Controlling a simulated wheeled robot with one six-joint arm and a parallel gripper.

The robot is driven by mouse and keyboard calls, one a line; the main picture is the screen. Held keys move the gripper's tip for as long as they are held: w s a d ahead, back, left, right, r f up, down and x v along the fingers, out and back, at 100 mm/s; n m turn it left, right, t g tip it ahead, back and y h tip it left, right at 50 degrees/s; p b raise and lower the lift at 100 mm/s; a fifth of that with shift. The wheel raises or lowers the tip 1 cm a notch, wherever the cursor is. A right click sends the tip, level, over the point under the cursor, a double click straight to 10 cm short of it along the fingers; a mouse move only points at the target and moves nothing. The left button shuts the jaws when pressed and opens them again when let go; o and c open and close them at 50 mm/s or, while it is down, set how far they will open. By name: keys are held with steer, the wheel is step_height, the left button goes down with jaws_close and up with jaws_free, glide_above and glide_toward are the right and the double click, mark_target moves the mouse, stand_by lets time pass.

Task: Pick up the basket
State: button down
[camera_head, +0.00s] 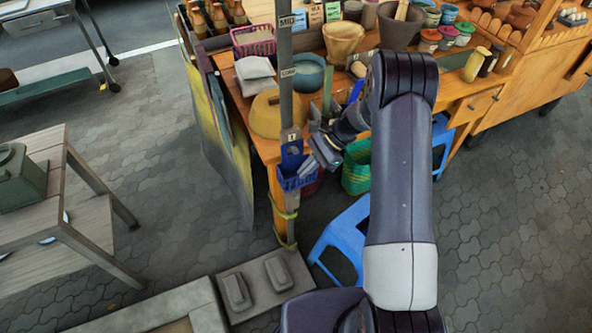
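A small blue basket (290,178) is at the near corner of the wooden table, against the upright post. My gripper (311,163) reaches in from the right, with its tip beside the basket's upper right side. The gripper is small and dark here, so I cannot tell how far its fingers are apart or whether they touch the basket. A pink basket (256,42) sits on the table at the back left. A green and yellow woven container (356,168) stands below the table, partly hidden by my arm.
The wooden table (235,103) carries bowls, pots and jars. The grey post (286,90) rises at its near corner. A blue stool (343,240) stands below my arm. Flat boards (222,140) lean at the table's left. A wooden bench (28,235) is at left; paving between is clear.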

steer(key=shift+s+r, duration=0.1)
steer(key=shift+r, duration=0.05)
steer(key=s+d+r+b, duration=0.1)
steer(key=s+d+r, duration=0.4)
steer(key=s+r, duration=0.4)
steer(key=shift+s+d, duration=0.2)
steer(key=shift+s, duration=1.65)
steer(key=shift+r, duration=0.1)
steer(key=s+d, duration=0.3)
steer(key=s, duration=0.6)
steer(key=shift+s+d, duration=0.15)
steer(key=shift+d, duration=0.25)
